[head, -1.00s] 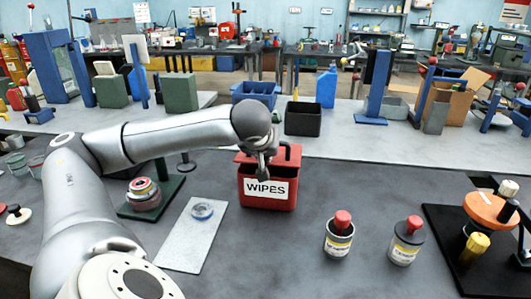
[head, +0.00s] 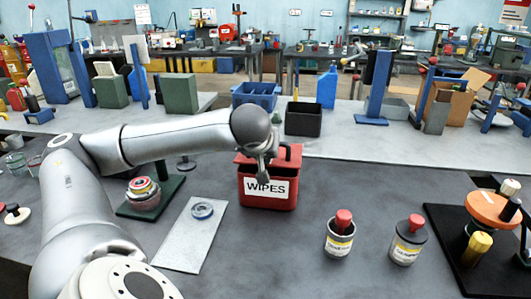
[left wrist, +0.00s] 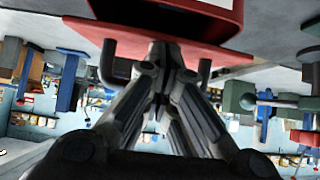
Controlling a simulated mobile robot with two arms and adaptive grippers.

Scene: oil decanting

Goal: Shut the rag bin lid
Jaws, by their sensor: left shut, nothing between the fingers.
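The red rag bin (head: 252,199) with a white "WIPES" label stands on the dark bench in the middle of the head view. My left gripper (head: 264,178) is shut and empty, pointing down at the lid's front part. In the left wrist view, the shut fingers (left wrist: 172,52) reach the red lid (left wrist: 88,30), between the ends of the dark handle (left wrist: 108,65). Contact is unclear. My right gripper is not in view.
Two cans with red caps (head: 340,236) (head: 408,241) stand to the bin's right. A grey plate (head: 188,243) with a ring and a dark green stand (head: 168,196) are at its left. A black bin (head: 303,119) and blue crate (head: 256,93) are behind.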

